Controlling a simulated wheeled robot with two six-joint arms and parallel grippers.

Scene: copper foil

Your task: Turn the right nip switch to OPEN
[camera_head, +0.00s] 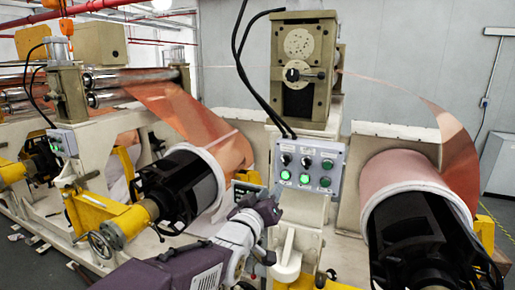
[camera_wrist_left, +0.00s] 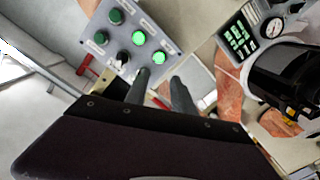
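The grey control panel (camera_head: 338,160) has two black rotary switches in its top row, a left one (camera_head: 285,160) and a right one (camera_head: 306,162). Their labels are too small to read. In the left wrist view the panel (camera_wrist_left: 165,40) is turned round, and the right switch shows as a dark knob (camera_wrist_left: 122,58). My left gripper (camera_head: 262,200) is below and left of the panel in the head view. In the wrist view its two fingers (camera_wrist_left: 160,85) are apart and empty, with one fingertip overlapping the left switch's area; contact cannot be told. My right gripper is not in view.
Lit green buttons (camera_head: 304,179) sit under the switches. A small gauge box (camera_head: 245,189) stands left of the panel. Copper rolls flank it at left (camera_head: 205,170) and right (camera_head: 400,180). Black cables (camera_head: 262,105) hang above the panel.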

